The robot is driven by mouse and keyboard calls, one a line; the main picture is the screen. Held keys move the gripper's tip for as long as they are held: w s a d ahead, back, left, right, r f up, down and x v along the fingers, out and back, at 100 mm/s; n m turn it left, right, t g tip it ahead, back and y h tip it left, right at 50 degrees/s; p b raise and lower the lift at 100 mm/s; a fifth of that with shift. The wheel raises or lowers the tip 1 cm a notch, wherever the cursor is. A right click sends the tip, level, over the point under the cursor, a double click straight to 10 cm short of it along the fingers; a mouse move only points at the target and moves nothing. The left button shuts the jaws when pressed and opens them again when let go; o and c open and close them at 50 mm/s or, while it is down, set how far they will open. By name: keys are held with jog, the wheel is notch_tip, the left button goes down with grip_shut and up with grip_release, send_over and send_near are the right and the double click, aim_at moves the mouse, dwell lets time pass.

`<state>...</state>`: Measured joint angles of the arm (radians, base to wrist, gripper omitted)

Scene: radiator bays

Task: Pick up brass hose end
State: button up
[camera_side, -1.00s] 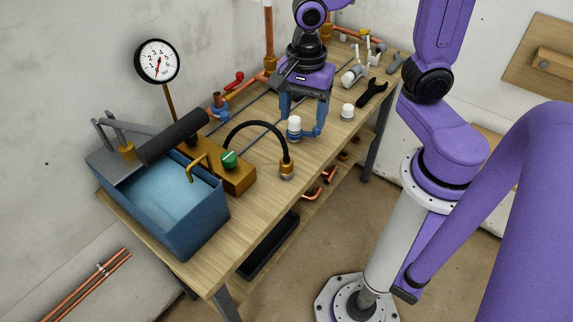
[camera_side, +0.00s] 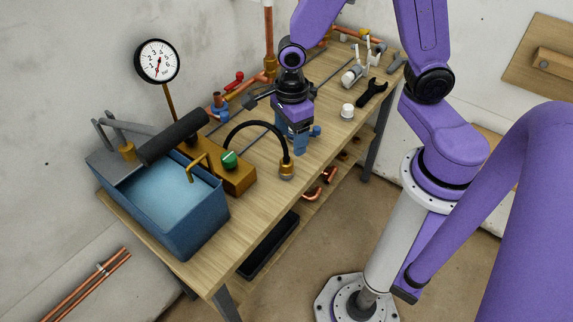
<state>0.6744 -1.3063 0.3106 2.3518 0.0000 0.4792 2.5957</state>
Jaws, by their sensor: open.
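The brass hose end (camera_side: 287,171) is a short brass fitting at the end of a black hose (camera_side: 262,124). The hose arches up from the brass block (camera_side: 237,178) beside the blue tank, and the fitting hangs near the front edge of the workbench. My gripper (camera_side: 299,147) is just behind and above the hose end, pointing down, with blue fingers. It is open and apart from the fitting. The purple gripper body partly hides the fingers and what lies between them.
A blue tank (camera_side: 195,232) with a pump handle stands on the bench (camera_side: 265,219) at left, below a pressure gauge (camera_side: 157,61). A white cap (camera_side: 347,111) and a black wrench (camera_side: 372,93) lie to the right. Copper pipes run along the back. The bench front is mostly clear.

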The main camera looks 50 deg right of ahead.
aim_at(287, 160)
notch_tip(287, 160, down, 5)
jog(key=shift+r, duration=0.15)
jog(key=shift+w+a+f, duration=0.1)
jog(key=shift+w+f, duration=0.1)
jog(key=shift+f, duration=1.2)
jog(key=shift+w+f, duration=0.2)
jog(key=shift+f, duration=1.15)
jog(key=c, duration=0.9)
